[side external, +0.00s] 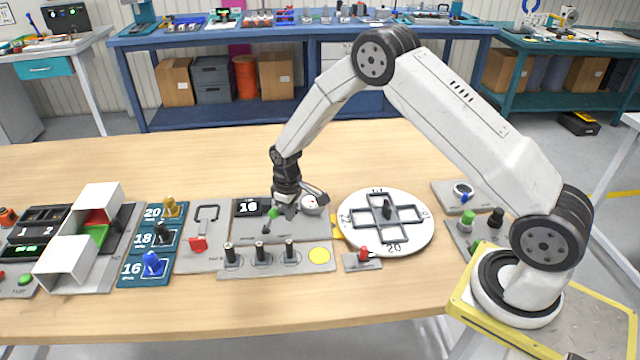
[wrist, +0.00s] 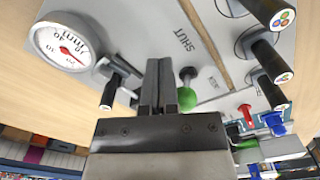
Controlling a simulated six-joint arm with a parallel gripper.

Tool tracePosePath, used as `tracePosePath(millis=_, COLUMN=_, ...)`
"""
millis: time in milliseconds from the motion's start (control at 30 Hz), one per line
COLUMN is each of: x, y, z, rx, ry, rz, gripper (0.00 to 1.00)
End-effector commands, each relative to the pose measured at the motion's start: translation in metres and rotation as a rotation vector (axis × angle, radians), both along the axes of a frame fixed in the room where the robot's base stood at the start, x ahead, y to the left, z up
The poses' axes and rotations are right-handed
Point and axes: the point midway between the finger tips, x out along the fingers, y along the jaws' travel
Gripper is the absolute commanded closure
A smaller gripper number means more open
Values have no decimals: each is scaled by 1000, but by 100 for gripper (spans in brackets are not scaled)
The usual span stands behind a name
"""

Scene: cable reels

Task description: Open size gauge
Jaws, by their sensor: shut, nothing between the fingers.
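The size gauge is a grey panel (side external: 284,233) with a round white dial (side external: 310,204). In the wrist view the dial (wrist: 62,47) shows a red needle and mm markings, and a black handle (wrist: 115,90) stands beside it. A green-knobbed lever (side external: 272,213) is on the panel; its green ball (wrist: 187,98) shows just right of my fingers. My gripper (wrist: 157,65) is shut and empty, pointing down over the panel between the black handle and the green ball. I cannot tell whether it touches either.
A red-handled panel (side external: 197,243) stands left. Bare table lies behind.

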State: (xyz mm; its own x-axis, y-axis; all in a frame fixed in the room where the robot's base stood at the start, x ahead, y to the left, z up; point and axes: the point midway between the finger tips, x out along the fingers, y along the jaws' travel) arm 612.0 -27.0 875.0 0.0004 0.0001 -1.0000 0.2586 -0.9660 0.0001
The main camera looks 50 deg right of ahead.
Motion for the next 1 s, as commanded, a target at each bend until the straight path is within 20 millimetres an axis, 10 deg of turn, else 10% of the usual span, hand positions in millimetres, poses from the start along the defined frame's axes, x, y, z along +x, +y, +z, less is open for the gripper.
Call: tracePosePath(millis=1000, x=25, y=25, z=0, rx=0, ry=-1, rz=1, gripper=100)
